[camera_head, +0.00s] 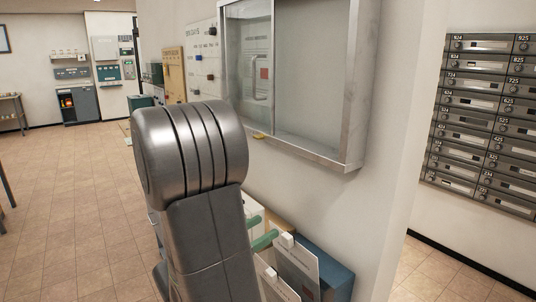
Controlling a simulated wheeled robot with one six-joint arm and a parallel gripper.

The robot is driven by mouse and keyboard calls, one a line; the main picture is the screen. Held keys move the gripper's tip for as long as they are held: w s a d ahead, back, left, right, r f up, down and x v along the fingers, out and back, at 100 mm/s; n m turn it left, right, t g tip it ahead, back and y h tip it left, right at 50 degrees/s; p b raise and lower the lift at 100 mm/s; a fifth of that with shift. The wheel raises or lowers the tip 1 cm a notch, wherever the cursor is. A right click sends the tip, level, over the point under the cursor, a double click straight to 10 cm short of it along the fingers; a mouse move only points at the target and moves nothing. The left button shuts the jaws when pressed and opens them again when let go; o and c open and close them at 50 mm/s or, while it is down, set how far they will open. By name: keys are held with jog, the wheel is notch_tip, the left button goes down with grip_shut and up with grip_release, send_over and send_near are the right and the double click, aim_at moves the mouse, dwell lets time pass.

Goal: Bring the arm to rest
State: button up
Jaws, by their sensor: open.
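My arm stands up in the middle of the head view, with a rounded dark grey metal joint above a straight link. It covers part of the floor and wall behind it. My gripper does not show in this view, so its place and what may be near it cannot be seen.
A glass-fronted wall cabinet (312,72) hangs close to the right of my arm. Below it are boxes with papers, including a blue box (331,272). Grey mailboxes (485,112) cover the right wall. The tiled floor (75,205) at left is mostly clear.

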jog(key=shift+s+a+r+p, duration=0.1)
jog(key=shift+a+r+p, duration=0.05)
jog(key=shift+r+p, duration=0.7)
jog(key=shift+s+a+r+p, duration=0.1)
jog(key=shift+r+p, duration=0.5)
jog(key=shift+r, duration=0.5)
jog(key=shift+s+a+r+p, duration=0.1)
jog(key=shift+a+r+p, duration=0.05)
jog(key=shift+r+p, duration=0.7)
jog(key=shift+d+r, duration=0.1)
jog(key=shift+r, duration=0.05)
